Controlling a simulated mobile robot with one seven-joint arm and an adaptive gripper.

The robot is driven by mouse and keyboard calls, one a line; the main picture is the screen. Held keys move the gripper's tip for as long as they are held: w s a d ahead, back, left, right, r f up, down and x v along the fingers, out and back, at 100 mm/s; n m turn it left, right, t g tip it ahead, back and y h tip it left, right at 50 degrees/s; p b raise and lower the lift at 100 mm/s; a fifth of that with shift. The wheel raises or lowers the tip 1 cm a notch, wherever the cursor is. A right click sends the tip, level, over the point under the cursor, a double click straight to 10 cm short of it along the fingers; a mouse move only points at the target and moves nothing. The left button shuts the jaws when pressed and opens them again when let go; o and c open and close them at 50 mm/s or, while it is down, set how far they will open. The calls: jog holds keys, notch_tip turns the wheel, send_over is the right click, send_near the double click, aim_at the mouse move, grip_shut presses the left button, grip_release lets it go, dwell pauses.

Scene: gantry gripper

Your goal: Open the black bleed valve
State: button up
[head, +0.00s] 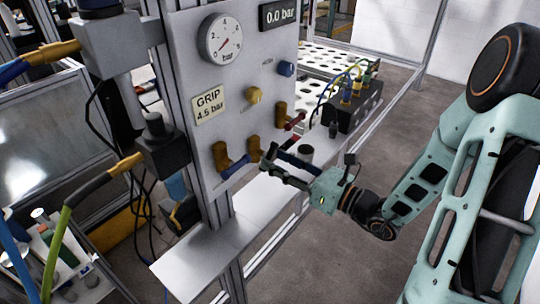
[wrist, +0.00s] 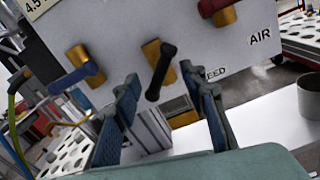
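The black bleed valve shows in the wrist view as a black lever (wrist: 161,72) on a brass body (wrist: 152,50), on the pale panel. The lever hangs down, tilted slightly left in the picture. A label ending in "EED" is partly hidden behind my right finger. My gripper (wrist: 161,84) is open, its two blue fingers pointing at the panel, with the lever showing between them. I cannot tell whether the fingers touch it. In the head view my gripper (head: 279,164) is in front of the panel, at the lower right valves, and hides much of the black lever.
A blue-lever valve (wrist: 82,68) is left of the black one, and a red-lever valve (wrist: 222,9) is right. A white shelf (head: 205,250) runs below the panel (head: 205,150). A grey cup (head: 306,152) stands close beyond my gripper.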

aim_at(270, 157)
jog(key=shift+x, duration=1.55)
jog(key=shift+c, duration=0.3)
